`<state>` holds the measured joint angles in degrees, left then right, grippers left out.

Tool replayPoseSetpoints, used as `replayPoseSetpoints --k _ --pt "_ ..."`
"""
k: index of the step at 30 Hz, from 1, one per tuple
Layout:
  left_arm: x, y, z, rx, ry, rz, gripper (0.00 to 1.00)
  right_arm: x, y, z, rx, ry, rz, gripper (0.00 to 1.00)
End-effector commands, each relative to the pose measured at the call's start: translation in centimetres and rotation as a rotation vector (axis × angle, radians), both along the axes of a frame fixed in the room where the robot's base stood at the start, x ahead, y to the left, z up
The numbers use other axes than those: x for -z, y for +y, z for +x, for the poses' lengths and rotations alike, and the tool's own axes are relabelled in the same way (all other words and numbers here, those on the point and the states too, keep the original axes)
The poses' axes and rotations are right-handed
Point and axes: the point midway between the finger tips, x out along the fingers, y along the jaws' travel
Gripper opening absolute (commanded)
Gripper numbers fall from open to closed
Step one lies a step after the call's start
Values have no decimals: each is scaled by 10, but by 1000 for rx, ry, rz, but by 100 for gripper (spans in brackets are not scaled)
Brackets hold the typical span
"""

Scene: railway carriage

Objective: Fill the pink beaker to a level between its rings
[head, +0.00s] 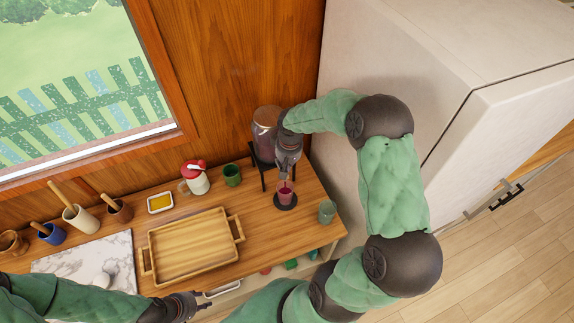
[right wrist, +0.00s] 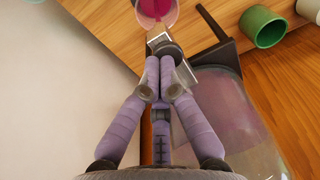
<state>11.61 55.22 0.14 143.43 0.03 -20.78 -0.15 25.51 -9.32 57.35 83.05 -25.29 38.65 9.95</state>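The pink beaker (head: 285,194) stands upright on a dark round coaster (head: 285,204) below a glass dispenser (head: 265,128) on a black stand. The beaker's top also shows in the right wrist view (right wrist: 155,10), with magenta liquid inside; its rings cannot be made out. The dispenser holds purplish liquid and fills the right of the wrist view (right wrist: 240,115). My right gripper (right wrist: 160,68) has its fingers together at the dispenser's tap (right wrist: 163,42), above the beaker. My left gripper (head: 192,303) is at the table's front edge, away from the beaker; its finger opening is unclear.
A green cup (head: 326,212) stands right of the beaker and a dark green mug (head: 232,175) to its left. A wooden tray (head: 185,245) fills the middle of the table. A red-lidded jug (head: 197,180) stands behind it. A tall white cabinet (head: 370,60) rises at the right.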

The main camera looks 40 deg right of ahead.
Motion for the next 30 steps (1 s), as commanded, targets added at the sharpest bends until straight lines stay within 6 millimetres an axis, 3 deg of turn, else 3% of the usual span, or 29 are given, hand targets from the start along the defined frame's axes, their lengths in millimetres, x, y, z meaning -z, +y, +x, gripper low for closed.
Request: replayPoseSetpoints --k 1,23,30 --pt "1 0 0 0 0 0 40 12 7 -9 -6 27 13 0" --pt "1 0 0 0 0 0 40 12 7 -9 -6 27 13 0" --pt "-6 0 0 0 0 0 40 -1 6 -6 -6 24 10 0"
